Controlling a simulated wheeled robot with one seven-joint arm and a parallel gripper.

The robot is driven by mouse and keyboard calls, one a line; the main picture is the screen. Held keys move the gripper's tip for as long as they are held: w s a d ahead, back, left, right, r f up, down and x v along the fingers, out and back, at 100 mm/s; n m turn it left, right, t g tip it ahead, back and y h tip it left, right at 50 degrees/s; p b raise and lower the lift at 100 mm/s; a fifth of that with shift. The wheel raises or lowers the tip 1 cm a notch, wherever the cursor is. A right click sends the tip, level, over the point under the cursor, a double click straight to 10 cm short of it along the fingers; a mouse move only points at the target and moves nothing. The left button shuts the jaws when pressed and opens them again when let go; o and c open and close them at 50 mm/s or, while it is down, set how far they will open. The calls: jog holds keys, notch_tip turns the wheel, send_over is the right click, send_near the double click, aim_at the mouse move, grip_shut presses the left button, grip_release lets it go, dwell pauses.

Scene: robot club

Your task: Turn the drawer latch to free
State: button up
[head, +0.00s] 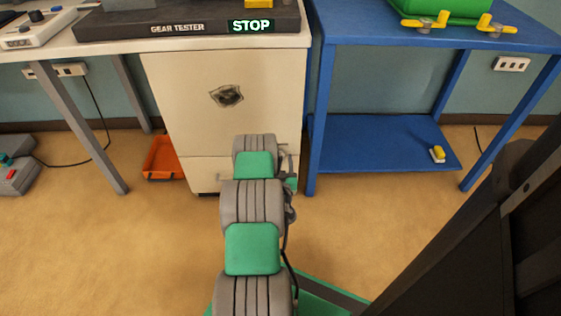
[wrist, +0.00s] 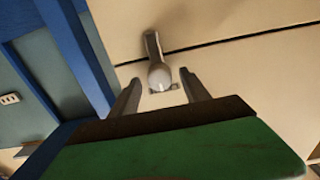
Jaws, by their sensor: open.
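The cream cabinet (head: 190,110) stands under the workbench, with a lower drawer front (head: 200,172) below a dark seam. In the wrist view, the drawer latch (wrist: 152,46) is a short grey lever lying across the seam, with a pale round knob (wrist: 160,78) at its near end. My gripper (wrist: 160,76) is open, one finger on each side of the knob. I see gaps on both sides; contact is not clear. In the head view my arm hides the latch and most of my gripper.
A blue table (head: 315,120) with a low shelf (head: 360,145) stands close to the cabinet's right. An orange bin (head: 163,160) lies on the floor to its left. A gear tester (head: 180,25) showing STOP sits on top. The floor in front is clear.

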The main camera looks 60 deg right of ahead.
jog(key=shift+w+d, duration=0.1)
jog(key=shift+d, duration=0.1)
grip_shut()
dwell(0.6)
